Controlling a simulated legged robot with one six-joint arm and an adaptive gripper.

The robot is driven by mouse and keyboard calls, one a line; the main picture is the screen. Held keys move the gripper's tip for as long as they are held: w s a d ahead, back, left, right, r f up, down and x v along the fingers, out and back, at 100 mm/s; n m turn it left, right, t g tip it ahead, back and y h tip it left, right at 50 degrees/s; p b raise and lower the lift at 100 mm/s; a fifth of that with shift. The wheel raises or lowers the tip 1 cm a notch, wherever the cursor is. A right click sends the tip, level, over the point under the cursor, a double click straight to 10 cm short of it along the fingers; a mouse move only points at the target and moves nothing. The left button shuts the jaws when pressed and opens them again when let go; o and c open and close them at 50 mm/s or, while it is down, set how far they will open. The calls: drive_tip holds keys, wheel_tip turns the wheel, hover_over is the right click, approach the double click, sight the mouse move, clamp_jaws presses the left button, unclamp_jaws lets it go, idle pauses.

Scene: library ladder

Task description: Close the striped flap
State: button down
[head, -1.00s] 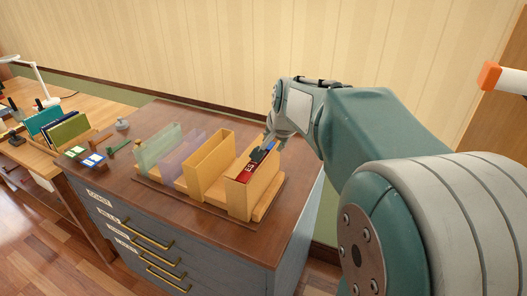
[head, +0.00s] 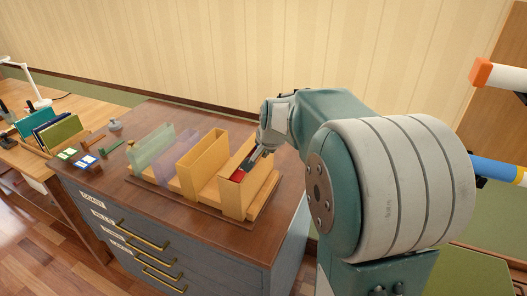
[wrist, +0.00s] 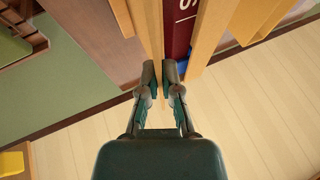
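No flap with stripes can be made out in either view. My gripper (head: 250,164) is at the rightmost wooden slot box (head: 236,202) on the cabinet. A red book (head: 237,175) sits low between that box's walls, mostly hidden by them and by my fingers. In the wrist view the red book (wrist: 178,30), with white lettering, shows between two wooden walls, with a bit of blue at its end.
The dark wooden cabinet top (head: 140,195) also carries another wooden box (head: 203,165), a lilac translucent divider (head: 175,160) and a green one (head: 150,148). A desk with books (head: 60,132) stands at the left. A white bar with an orange end (head: 480,73) is at upper right.

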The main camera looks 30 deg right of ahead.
sight(251, 151)
drive_tip(key=shift+w, duration=0.1)
idle(0.3)
drive_tip(key=shift+w+a+r+n+g+h, duration=0.1)
drive_tip(key=shift+w+a+n+g+h, duration=0.05)
drive_tip(key=shift+g+h, duration=0.35)
drive_tip(key=shift+w+a+r+n+g+h, duration=0.15)
drive_tip(key=shift+g+h, duration=0.15)
drive_tip(key=shift+g, duration=0.3)
drive_tip(key=shift+w+a+f+n+g+h, duration=0.25)
drive_tip(key=shift+w+a+n+g+h, duration=0.15)
drive_tip(key=shift+g+h, duration=0.95)
drive_tip(key=shift+w+a+f+n+g+h, duration=0.25)
drive_tip(key=shift+w+n+g+h, duration=0.15)
drive_tip(key=shift+g+h, duration=0.9)
drive_tip(key=shift+w+a+f+n+g+h, duration=0.3)
drive_tip(key=shift+n+g+h, duration=0.2)
drive_tip(key=shift+g+h, duration=0.85)
drive_tip(key=shift+g, duration=0.4)
